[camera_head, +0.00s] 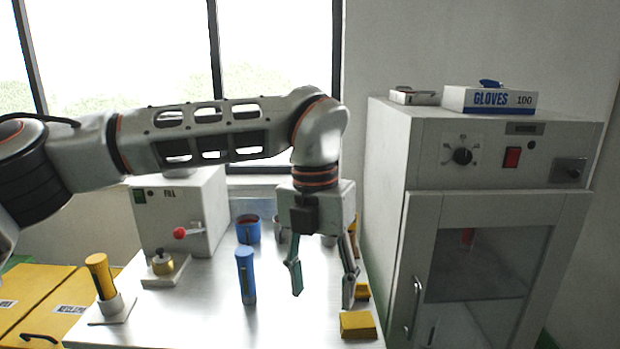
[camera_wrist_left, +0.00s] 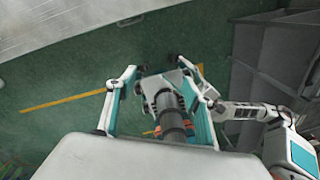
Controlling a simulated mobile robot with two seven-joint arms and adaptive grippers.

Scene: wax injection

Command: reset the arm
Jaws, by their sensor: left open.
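My left gripper (camera_head: 322,290) hangs above the right part of the metal table, fingers pointing down. Its fingers are apart and nothing is between them. My left arm reaches in from the left across the window. In the left wrist view the spread fingers (camera_wrist_left: 160,105) show over the green floor, with parts of my own body beyond them. My right gripper is not seen in the head view, and I cannot make it out in the left wrist view.
The table (camera_head: 210,325) holds a blue cylinder (camera_head: 246,275), a yellow cylinder on a stand (camera_head: 101,277), a yellow block (camera_head: 357,325) and a FILL machine (camera_head: 178,212). A white oven cabinet (camera_head: 385,200) stands close at right, carrying a gloves box (camera_head: 490,100). Yellow boxes (camera_head: 35,290) are at left.

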